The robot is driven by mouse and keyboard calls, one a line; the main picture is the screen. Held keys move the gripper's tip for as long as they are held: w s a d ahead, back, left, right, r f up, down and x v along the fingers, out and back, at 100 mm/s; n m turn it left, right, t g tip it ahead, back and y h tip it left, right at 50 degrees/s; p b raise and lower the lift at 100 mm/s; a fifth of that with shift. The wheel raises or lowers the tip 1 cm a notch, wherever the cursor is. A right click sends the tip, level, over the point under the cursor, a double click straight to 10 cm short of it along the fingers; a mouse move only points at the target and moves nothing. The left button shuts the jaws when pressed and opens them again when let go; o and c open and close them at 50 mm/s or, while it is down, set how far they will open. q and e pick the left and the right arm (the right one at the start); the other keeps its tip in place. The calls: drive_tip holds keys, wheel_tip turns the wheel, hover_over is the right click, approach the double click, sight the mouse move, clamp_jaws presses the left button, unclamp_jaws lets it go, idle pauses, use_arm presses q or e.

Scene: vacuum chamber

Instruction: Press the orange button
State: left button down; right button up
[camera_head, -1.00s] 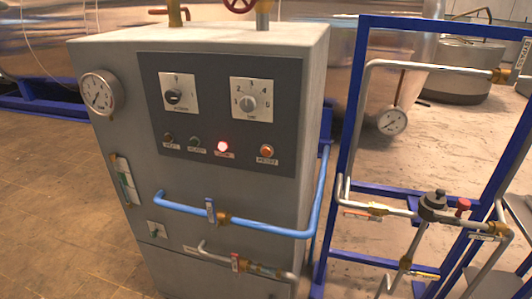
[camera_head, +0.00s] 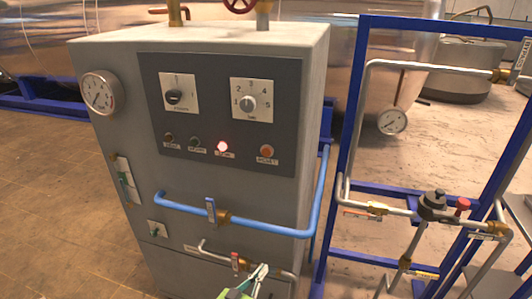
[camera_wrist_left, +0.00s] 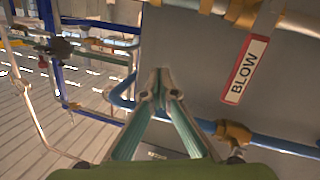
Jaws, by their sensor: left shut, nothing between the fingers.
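The orange button (camera_head: 266,150) is at the lower right of the dark control panel (camera_head: 290,120) on the grey cabinet's front, with a label under it. My left gripper (camera_head: 262,269) comes in at the bottom of the head view, well below the button and apart from it, over the small lower pipe. In the left wrist view its green-grey fingers (camera_wrist_left: 161,92) meet at the tips, shut and empty. The button does not show in that view. My right gripper is not in view.
A blue pipe (camera_head: 270,228) sticks out below the panel, between gripper and button. A red-and-white BLOW tag (camera_wrist_left: 246,69) shows near the fingers. A blue frame (camera_head: 352,120) with pipes stands at the right.

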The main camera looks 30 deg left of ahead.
use_arm(q)
wheel_tip(320, 180, up, 17)
drive_tip(key=w+a+t, duration=0.2)
drive_tip(key=t, duration=0.3)
drive_tip(key=t+h, duration=0.2)
drive_tip(key=t, duration=0.3)
approach(267, 152)
drive_tip(key=s+d+r, duration=0.3)
drive_tip(key=s+r, duration=0.3)
drive_tip(key=shift+w+a, duration=0.1)
drive_tip(key=shift+w, duration=0.05)
drive_tip(key=shift+w, duration=0.1)
drive_tip(key=shift+w+a+b, duration=0.35)
drive_tip(key=shift+w+b, duration=0.2)
drive_tip(key=shift+w, duration=0.85)
drive_tip(key=shift+w+a+b, duration=0.3)
drive_tip(key=shift+w+b, duration=0.25)
drive_tip(key=shift+w, duration=0.9)
drive_tip(key=shift+w+a+b, duration=0.35)
drive_tip(key=shift+w+b, duration=0.2)
drive_tip(key=shift+w, duration=0.85)
drive_tip(key=shift+w+a, duration=0.1)
drive_tip(key=shift+w, duration=0.3)
